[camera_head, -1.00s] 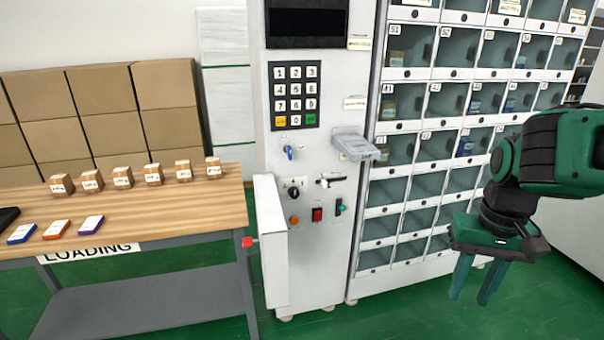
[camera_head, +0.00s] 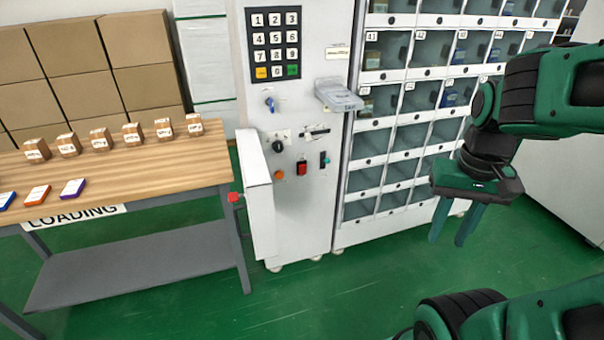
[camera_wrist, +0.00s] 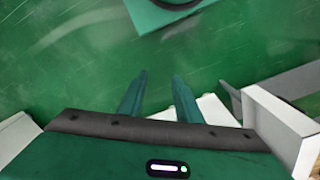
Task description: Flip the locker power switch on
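The vending locker's white control column (camera_head: 305,220) stands in the middle of the head view. Its panel carries a red rocker switch (camera_head: 302,168), a small dark green-blue switch (camera_head: 324,159), an orange button (camera_head: 279,174), a black knob (camera_head: 278,146), a lever latch (camera_head: 314,133) and a blue key-like knob (camera_head: 269,103). I cannot read which one is the power switch. My gripper (camera_head: 455,228) hangs to the right, apart from the panel, in front of the locker doors. Its fingers point down, open and empty. In the wrist view, my gripper (camera_wrist: 160,95) shows two separated fingers above green floor.
A wooden loading table (camera_head: 120,180) with small boxes and coloured cards stands left. An open white panel door (camera_head: 257,195) juts out beside the controls. A grey tray (camera_head: 338,95) sticks out above them. Green floor (camera_head: 300,300) is clear in front.

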